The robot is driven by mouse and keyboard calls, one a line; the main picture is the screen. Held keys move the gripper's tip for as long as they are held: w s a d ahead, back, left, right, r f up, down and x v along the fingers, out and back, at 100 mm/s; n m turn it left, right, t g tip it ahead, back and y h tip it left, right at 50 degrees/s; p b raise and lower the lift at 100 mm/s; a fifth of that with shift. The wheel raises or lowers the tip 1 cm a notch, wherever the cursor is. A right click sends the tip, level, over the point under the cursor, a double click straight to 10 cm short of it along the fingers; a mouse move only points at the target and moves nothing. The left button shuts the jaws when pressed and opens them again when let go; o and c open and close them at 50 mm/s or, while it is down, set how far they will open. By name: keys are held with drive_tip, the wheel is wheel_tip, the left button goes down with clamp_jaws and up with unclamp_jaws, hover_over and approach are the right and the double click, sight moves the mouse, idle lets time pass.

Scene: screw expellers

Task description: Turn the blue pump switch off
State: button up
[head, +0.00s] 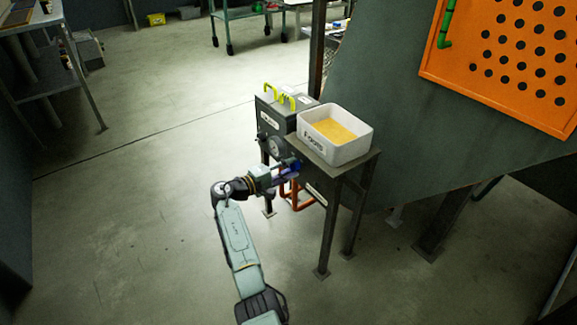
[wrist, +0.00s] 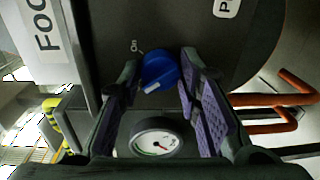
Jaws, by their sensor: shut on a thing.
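The blue pump switch (wrist: 160,68) is a round knob on a dark panel, between the purple-padded fingers of my gripper (wrist: 158,72) in the wrist view. My gripper is shut on the switch. A small white mark shows on the knob's lower edge in this view. The word "On" (wrist: 134,45) is printed on the panel up and left of the knob. In the head view my gripper (head: 288,172) reaches the front of the machine box, and a bit of the blue switch (head: 297,164) shows at its tip.
A round gauge (wrist: 156,140) sits close to the fingers. Orange pipes (wrist: 275,105) lie to the right. A white tub (head: 355,154) of yellow material stands on the metal stand, beside the dark box with yellow handles (head: 288,99). The floor left of my arm is clear.

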drive_tip(key=shift+n, duration=0.5)
drive_tip(key=o, duration=1.1)
drive_tip(key=shift+o, duration=0.2)
drive_tip(key=shift+a, duration=0.1)
drive_tip(key=v, duration=1.2)
drive_tip(key=shift+r, duration=0.1)
